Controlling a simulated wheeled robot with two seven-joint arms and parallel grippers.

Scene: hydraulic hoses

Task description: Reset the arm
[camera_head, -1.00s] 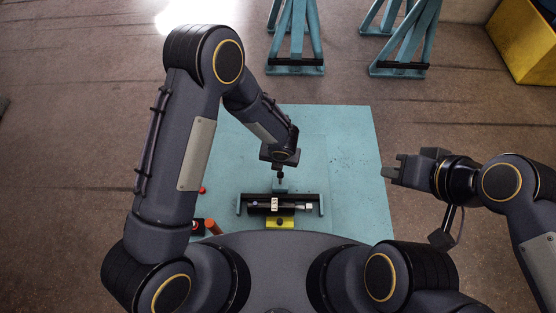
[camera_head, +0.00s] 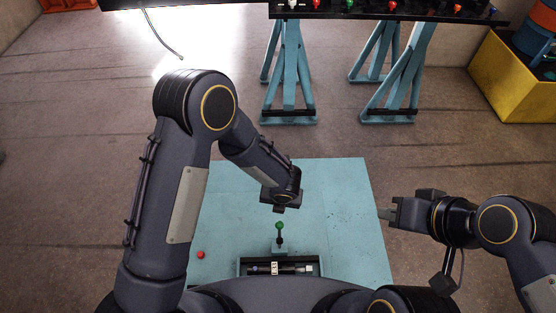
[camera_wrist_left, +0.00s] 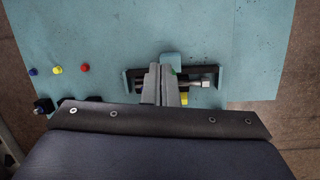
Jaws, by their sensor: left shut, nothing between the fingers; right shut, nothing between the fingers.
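My left arm reaches in from the left in the head view. Its gripper (camera_head: 279,208) hangs over the teal tabletop (camera_head: 335,215), above and beyond a small green-topped lever (camera_head: 280,226). In the left wrist view its two grey fingers (camera_wrist_left: 164,90) are closed together with nothing held, in front of a black-framed holder (camera_wrist_left: 133,82) with a metal fitting. My right gripper (camera_head: 386,214) is shut and empty just off the table's right edge, pointing left. The holder also shows in the head view (camera_head: 243,266) at the table's near edge, partly hidden by my body.
A red knob (camera_head: 201,254) stands on the table's left side. The left wrist view also shows yellow (camera_wrist_left: 57,69) and blue (camera_wrist_left: 34,72) knobs. Beyond lies open floor, then a black rack (camera_head: 400,13) with coloured fittings on teal legs. A yellow bin (camera_head: 510,85) is at right.

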